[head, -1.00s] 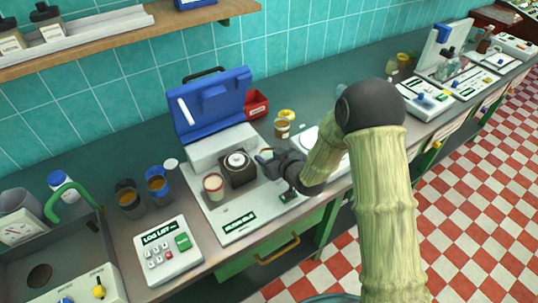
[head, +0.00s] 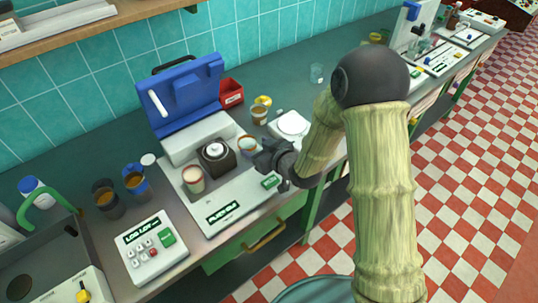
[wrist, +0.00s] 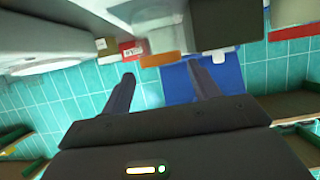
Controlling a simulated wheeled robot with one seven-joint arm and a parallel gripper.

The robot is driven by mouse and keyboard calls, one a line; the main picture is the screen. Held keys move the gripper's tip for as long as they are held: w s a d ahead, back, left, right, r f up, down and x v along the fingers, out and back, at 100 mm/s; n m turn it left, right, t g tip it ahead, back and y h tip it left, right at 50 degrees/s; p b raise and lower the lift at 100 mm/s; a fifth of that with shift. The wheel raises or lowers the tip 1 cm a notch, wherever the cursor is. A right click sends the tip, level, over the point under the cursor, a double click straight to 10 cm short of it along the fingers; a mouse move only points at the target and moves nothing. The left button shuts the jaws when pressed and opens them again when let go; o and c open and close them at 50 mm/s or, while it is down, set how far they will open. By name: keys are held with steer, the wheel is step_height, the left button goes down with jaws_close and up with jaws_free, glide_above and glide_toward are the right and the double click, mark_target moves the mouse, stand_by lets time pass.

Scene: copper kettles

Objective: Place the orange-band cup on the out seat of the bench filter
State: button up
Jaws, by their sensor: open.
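The bench filter (head: 236,205) is a white unit with a raised blue lid and a dark block with a round knob in its middle. A pale cup with an orange-brown band (head: 247,147) stands upright on its right side; I take it for the orange-band cup. In the wrist view an orange patch (wrist: 168,60), probably this cup, shows beyond my fingertips. My gripper (head: 262,160) is open and empty, just right of the cup, fingers towards it. Another pale cup (head: 193,179) stands on the filter's left side. The seat labels are too small to read.
A jar with amber contents (head: 259,115) and a red box (head: 231,93) stand behind. The counter between is partly clear.

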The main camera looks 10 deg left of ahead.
steer(key=v, duration=0.6)
steer(key=shift+b, duration=0.45)
steer(key=shift+d+r, duration=0.1)
steer(key=shift+d, duration=0.1)
steer(key=s+d+m+g+h, duration=0.1)
steer(key=d+m+h, duration=0.55)
steer(key=d, duration=0.85)
steer(key=s+d+r+m+g+h, duration=0.2)
steer(key=s+d+m+g+h, duration=0.1)
steer(key=s+d, duration=0.7)
steer(key=shift+s+r+g+h, duration=0.2)
steer(key=shift+s+g+h, duration=0.25)
steer(key=shift+s+g, duration=0.65)
